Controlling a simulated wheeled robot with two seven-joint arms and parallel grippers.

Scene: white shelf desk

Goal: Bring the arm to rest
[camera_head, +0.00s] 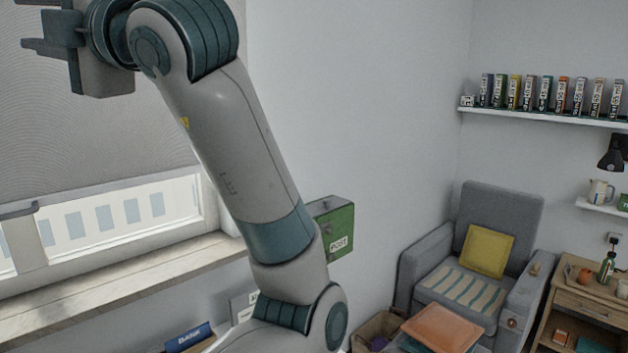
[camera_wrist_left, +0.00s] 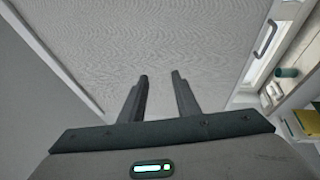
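My left arm (camera_head: 238,150) rises from the bottom middle of the head view and bends at the top left. My left gripper (camera_head: 38,24) is held high in front of the grey window blind (camera_head: 80,140). In the left wrist view the two dark fingers (camera_wrist_left: 160,78) stand apart with nothing between them, facing the blind (camera_wrist_left: 160,35). My right gripper is in neither view.
A window sill (camera_head: 110,285) runs below the blind. A green post box (camera_head: 335,230) hangs on the wall just right of my arm. A grey armchair (camera_head: 490,215) with a yellow cushion (camera_head: 488,250), a wooden cabinet (camera_head: 585,306) and a book shelf (camera_head: 550,115) stand right.

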